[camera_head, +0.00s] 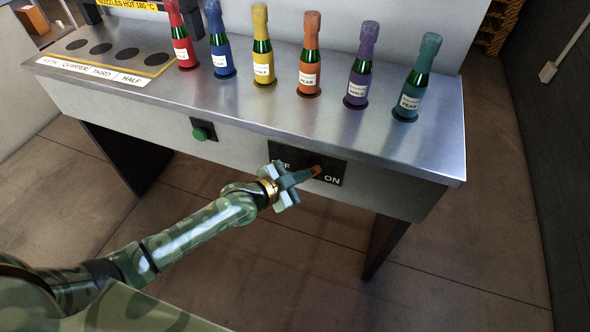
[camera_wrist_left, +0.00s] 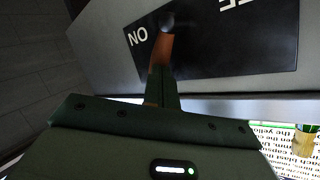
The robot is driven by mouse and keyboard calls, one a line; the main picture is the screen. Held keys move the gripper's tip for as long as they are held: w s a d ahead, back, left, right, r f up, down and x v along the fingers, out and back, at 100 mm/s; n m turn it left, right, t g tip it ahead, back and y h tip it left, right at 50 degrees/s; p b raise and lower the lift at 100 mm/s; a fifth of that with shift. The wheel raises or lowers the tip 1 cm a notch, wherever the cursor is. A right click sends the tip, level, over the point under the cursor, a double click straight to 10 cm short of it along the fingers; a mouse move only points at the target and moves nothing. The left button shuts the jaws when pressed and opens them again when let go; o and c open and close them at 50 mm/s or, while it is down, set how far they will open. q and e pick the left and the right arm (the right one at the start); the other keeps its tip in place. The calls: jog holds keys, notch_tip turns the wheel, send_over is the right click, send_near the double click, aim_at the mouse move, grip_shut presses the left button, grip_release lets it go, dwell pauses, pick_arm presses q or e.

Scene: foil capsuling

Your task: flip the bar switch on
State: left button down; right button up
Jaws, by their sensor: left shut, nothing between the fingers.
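The switch is on a black plate (camera_head: 335,166) on the front face of the steel bench, with OFF lettering at its left, partly covered by my gripper, and ON at its right. My left gripper (camera_head: 314,171) is shut and empty, its orange-brown fingertips in front of the plate, close to the ON lettering. In the left wrist view the plate (camera_wrist_left: 225,45) fills the top, and the shut fingertips (camera_wrist_left: 163,48) reach a dark rounded knob (camera_wrist_left: 167,20) beside ON. I cannot tell whether they touch it. The bar's exact position is hard to make out. My right gripper is not in view.
A green push button (camera_head: 200,133) is on the bench front, left of the plate. Several foil-topped bottles, including a teal one (camera_head: 417,80), stand along the bench top (camera_head: 290,108). A labelled strip with dark round holes is at the left. The floor before the bench is clear.

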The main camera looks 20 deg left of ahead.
pick_arm(q)
jog(key=shift+d+r, duration=0.1)
jog(key=shift+d, duration=0.15)
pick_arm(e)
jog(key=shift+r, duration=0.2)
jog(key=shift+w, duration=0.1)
pick_arm(q)
jog(key=shift+a, duration=0.15)
